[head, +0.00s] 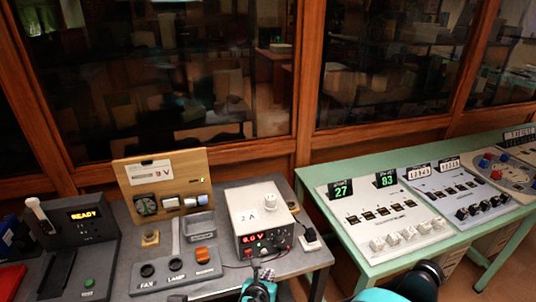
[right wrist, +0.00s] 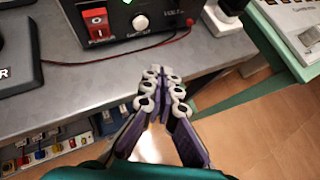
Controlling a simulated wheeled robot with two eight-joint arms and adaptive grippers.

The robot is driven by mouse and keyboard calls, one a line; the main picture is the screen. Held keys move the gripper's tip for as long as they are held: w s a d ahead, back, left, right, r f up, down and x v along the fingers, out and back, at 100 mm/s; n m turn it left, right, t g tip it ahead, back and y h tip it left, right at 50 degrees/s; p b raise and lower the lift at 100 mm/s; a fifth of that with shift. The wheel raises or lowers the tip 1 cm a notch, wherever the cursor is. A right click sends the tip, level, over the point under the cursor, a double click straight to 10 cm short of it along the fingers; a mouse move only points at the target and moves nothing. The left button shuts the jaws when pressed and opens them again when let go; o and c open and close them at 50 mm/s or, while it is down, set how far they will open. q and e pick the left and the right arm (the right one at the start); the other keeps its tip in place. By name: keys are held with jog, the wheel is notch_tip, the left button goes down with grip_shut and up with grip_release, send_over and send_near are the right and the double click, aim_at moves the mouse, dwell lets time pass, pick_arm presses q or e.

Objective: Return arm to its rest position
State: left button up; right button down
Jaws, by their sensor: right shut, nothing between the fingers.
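My right gripper (head: 263,274) shows at the bottom of the head view, at the front edge of the grey table (head: 318,257), in front of the power supply. In the right wrist view the right gripper (right wrist: 163,84) is shut and empty, its grey fingertips together. It points toward the table edge just below the power supply and looks apart from it. My right arm, teal and black, shows at the bottom right of the head view. My left gripper is not in view.
A white power supply (head: 258,207) reading 0.0 V stands behind the gripper, with a red switch (right wrist: 96,24). A green table (head: 352,240) with display panels stands right, beyond a gap.

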jog(key=s+d+r+m+g, duration=0.1)
jog(key=s+d+r+m, duration=0.2)
jog(key=m, duration=0.8)
jog(key=s+d+r+m+g+y, duration=0.1)
jog(key=s+d+r+m, duration=0.2)
jog(key=s+d+m, duration=0.4)
jog(key=s+d+r+m+g+y, duration=0.1)
jog(key=s+d+r+m, duration=0.2)
jog(key=m, duration=1.2)
jog(key=shift+s+d+r, duration=0.3)
jog(key=shift+s+d, duration=1.2)
jog(key=shift+d, duration=1.15)
